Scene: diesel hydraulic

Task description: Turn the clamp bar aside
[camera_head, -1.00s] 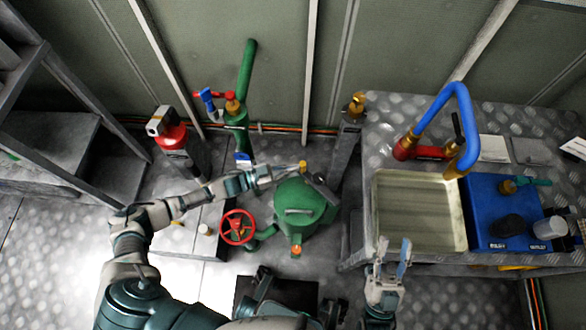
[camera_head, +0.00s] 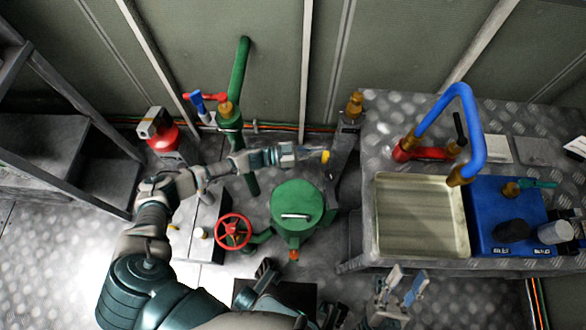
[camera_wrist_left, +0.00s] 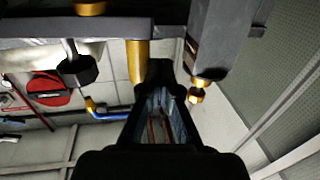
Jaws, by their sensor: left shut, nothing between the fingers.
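The green round vessel (camera_head: 297,203) stands on the floor with its lid on and a pale handle (camera_head: 295,216) across the lid. A dark bar with a brass-coloured end (camera_head: 325,157), which looks like the clamp bar, lies beyond the vessel's upper right side, clear of most of the lid. My left gripper (camera_head: 300,153) is shut and empty, its tips beside that brass end. In the left wrist view the shut fingers (camera_wrist_left: 163,105) are close to a brass post (camera_wrist_left: 137,62) under a dark beam (camera_wrist_left: 95,27); contact is unclear. My right gripper (camera_head: 402,284) is open and empty near the workbench's front edge.
A red handwheel (camera_head: 234,231) sits left of the vessel. A green pipe (camera_head: 240,75) with valves rises behind. A dark post (camera_head: 345,140) stands at the right. The workbench (camera_head: 372,150) carries a tray (camera_head: 470,215), a blue box (camera_head: 505,190) and a blue hose (camera_head: 432,112).

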